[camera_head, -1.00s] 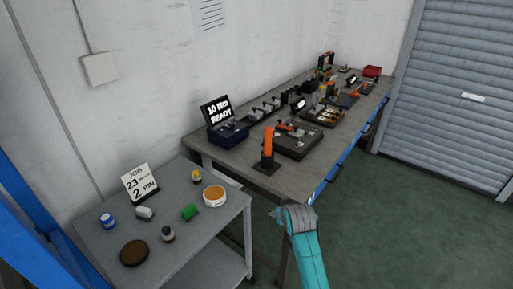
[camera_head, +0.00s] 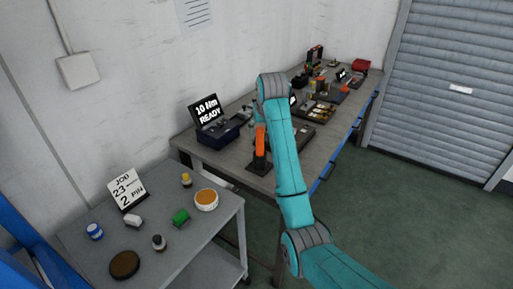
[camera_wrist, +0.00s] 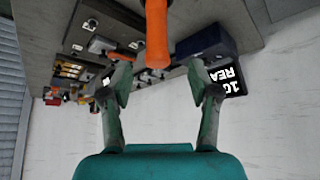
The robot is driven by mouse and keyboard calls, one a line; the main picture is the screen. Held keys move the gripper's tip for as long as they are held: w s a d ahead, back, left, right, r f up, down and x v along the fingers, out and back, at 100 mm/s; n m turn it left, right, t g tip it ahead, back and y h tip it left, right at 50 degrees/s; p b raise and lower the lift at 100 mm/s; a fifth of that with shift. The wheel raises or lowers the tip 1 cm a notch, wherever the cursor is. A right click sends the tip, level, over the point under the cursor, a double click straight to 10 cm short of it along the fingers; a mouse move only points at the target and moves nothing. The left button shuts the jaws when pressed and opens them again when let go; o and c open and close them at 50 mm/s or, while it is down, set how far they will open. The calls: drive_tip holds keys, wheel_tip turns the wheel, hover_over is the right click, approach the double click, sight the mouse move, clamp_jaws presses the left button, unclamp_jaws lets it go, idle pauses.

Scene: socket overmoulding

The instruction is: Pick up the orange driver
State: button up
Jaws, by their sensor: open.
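The orange driver (camera_head: 260,139) stands upright in a dark stand (camera_head: 258,167) near the front left corner of the long workbench. My arm reaches over the bench beside it and hides part of the area to its right; my gripper is hidden in the head view. In the wrist view, the driver (camera_wrist: 157,35) hangs into the top middle of the picture, its rounded end beyond and between the fingertips. My gripper (camera_wrist: 158,82) is open and empty, with a finger on either side of the driver's line. It does not appear to touch the driver.
A blue box (camera_head: 219,133) with a "10 Nm READY" sign (camera_head: 207,110) stands left of the driver. Fixtures and trays (camera_head: 318,111) fill the bench to the right. A grey cart (camera_head: 207,232) with small jars and a job card stands in front.

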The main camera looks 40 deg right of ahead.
sight(261, 135)
drive_tip(key=x, duration=0.5)
drive_tip(key=shift+s, duration=0.1)
drive_tip(key=shift+s+x, duration=0.1)
drive_tip(key=shift+x, duration=1.2)
drive_tip(key=shift+s+x, duration=0.15)
drive_tip(key=shift+x, duration=1.15)
drive_tip(key=shift+f, duration=0.1)
clamp_jaws()
